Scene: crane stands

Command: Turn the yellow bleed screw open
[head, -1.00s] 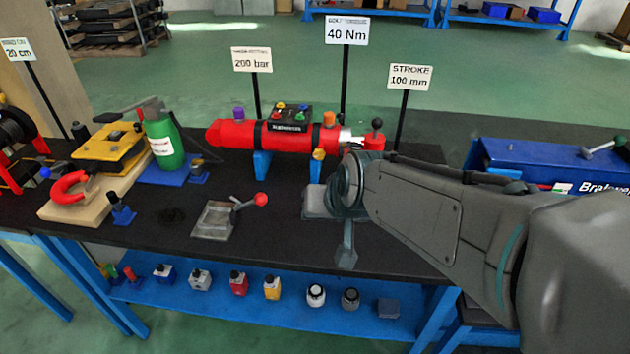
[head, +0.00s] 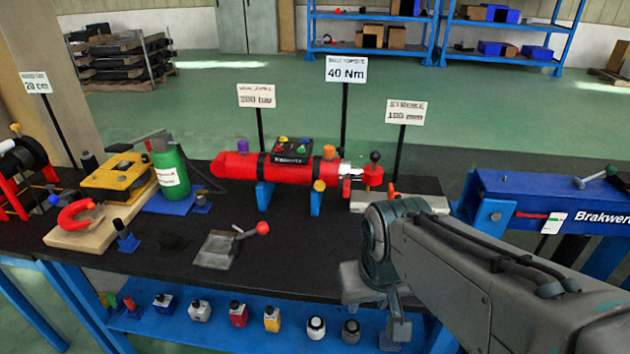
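A red cylinder (head: 232,167) lies across blue supports on the black table. A small yellow knob, which looks like the bleed screw (head: 319,186), sits low on its right part, above the right support. A yellow button (head: 283,139) is also on the dark box (head: 291,152) on top of the cylinder. My gripper (head: 398,328) points down at the table's front edge, to the right of the yellow screw, nearer to me and apart from it. Its fingers are small and partly hidden, so I cannot tell whether they are open.
A grey plate with a red-knobbed lever (head: 262,229) lies in front of the cylinder. A black-knobbed lever (head: 375,157) stands at the rod end. Sign posts rise behind. A blue machine (head: 530,200) stands right. Bottles line the lower shelf (head: 280,340).

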